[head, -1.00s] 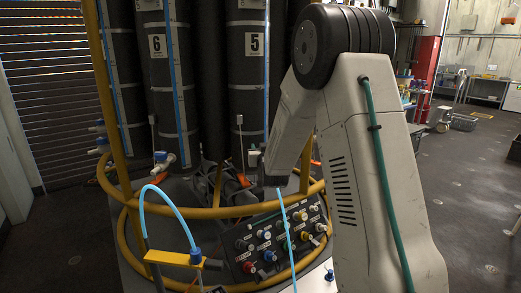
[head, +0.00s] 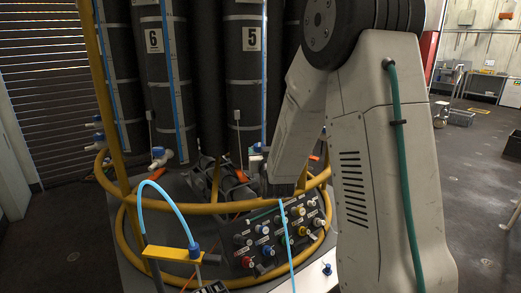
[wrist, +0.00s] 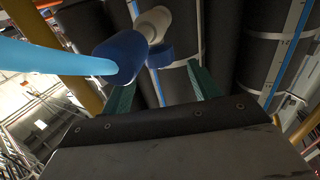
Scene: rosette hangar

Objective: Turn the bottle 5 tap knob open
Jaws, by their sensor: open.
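Bottle 5 (head: 246,85) is a tall dark cylinder with a "5" label, left of my arm in the head view. In the wrist view a white tap body (wrist: 155,22) with a blue knob (wrist: 160,55) lies beyond and between the fingers. A larger blue fitting (wrist: 121,57) on a light blue hose overlaps the left finger in that picture. My gripper (wrist: 162,92) is open, its green fingers apart, with nothing seen clamped. In the head view its end is mostly hidden by my arm.
A yellow ring rail (head: 215,208) circles the bottles. A panel of coloured knobs (head: 280,237) stands below my gripper, with a light blue hose (head: 287,245) in front. Bottle 6 (head: 155,85) stands to the left. Open floor (head: 475,190) lies to the right.

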